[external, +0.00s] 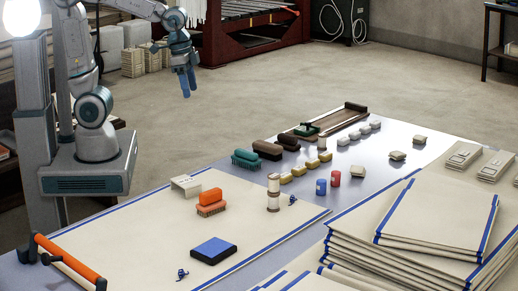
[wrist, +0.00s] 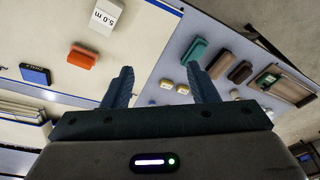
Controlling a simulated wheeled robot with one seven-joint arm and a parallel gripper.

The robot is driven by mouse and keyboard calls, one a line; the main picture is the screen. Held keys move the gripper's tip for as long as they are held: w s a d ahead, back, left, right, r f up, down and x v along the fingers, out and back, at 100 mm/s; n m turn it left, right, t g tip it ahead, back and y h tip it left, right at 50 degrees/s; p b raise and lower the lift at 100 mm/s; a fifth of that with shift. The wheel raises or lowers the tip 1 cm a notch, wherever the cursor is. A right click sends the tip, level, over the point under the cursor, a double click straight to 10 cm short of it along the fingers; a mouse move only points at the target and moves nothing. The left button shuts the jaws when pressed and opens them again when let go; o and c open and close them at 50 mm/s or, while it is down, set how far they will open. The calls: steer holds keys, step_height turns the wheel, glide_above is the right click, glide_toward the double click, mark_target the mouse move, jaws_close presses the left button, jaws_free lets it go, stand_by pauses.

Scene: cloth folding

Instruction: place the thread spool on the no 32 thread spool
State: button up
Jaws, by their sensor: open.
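Two pale thread spools with brownish ends stand at the middle of the table in the external view. The upper spool (external: 274,183) appears to sit upright on the lower spool (external: 273,202), roughly in line with it. No number is readable, so I cannot tell which is no 32. My gripper (external: 187,88) hangs in the air well beyond the far left side of the table, apart from the spools. In the wrist view my gripper (wrist: 162,88) is open, with nothing between its fingers. I cannot make out the spool stack in that view.
An orange brush (external: 211,203), a white block (external: 186,186) and a blue-topped pad (external: 214,250) lie on the cloth. A blue cylinder (external: 321,187) and a red cylinder (external: 335,179) stand right of the spools. Folded cloths (external: 400,245) are piled at front right.

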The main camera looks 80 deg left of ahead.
steer(key=s+a+f+n, duration=0.2)
steer(key=s, duration=0.4)
steer(key=shift+s+a+f+n, duration=0.2)
steer(key=shift+s+a+n, duration=0.15)
steer(key=shift+s+n, duration=0.05)
